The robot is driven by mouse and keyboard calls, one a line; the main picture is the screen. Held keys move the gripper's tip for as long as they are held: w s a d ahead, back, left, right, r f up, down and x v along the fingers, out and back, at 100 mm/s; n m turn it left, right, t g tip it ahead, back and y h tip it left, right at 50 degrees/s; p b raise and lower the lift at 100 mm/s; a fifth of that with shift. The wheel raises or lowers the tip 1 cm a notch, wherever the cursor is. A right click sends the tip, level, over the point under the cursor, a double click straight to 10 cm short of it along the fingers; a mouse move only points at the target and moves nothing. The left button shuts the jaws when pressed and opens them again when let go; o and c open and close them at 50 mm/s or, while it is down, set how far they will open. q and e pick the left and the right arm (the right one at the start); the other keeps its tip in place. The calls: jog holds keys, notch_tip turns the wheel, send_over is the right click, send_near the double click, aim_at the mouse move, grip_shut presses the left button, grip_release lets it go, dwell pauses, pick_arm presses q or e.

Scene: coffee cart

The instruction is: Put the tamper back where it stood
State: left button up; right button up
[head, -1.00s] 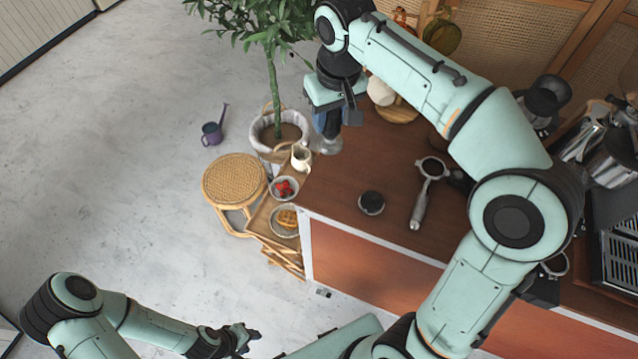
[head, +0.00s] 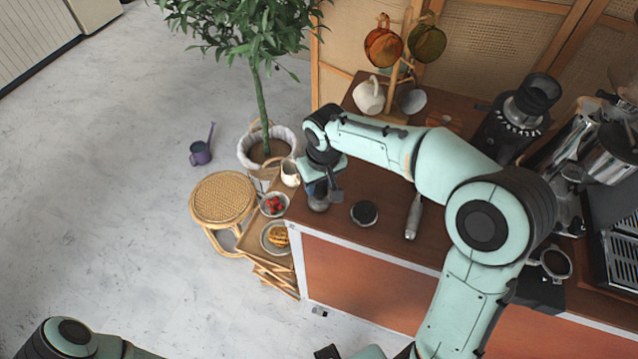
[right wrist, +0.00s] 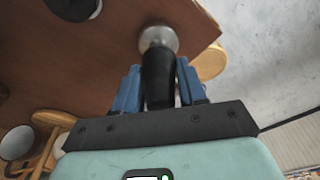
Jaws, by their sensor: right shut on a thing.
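The tamper has a black handle (right wrist: 158,78) and a round silver base (right wrist: 158,39). My right gripper (right wrist: 156,92) is shut on the handle, with a blue finger on each side. In the head view the right gripper (head: 319,188) is over the counter's front left corner, and the tamper's silver base (head: 318,204) shows below it. The tamper looks about upright there. I cannot tell whether the base touches the wood. My left gripper is out of view.
A small pitcher (head: 290,173), a berry bowl (head: 274,205) and a pastry plate (head: 275,238) stand left of the counter. Mugs hang behind.

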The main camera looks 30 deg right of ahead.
aim_at(323, 193)
jog(key=shift+f, duration=0.2)
jog(key=shift+f, duration=0.2)
jog(key=o, duration=1.2)
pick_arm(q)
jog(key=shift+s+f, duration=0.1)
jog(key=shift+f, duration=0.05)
pick_arm(e)
jog(key=shift+r, duration=0.35)
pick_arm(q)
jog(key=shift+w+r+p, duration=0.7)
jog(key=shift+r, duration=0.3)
pick_arm(e)
jog(key=r, duration=0.4)
jog(key=s+r, duration=0.1)
jog(key=r, duration=0.2)
jog(key=s+r, duration=0.1)
jog(key=r, duration=0.3)
jog(key=shift+r, duration=0.3)
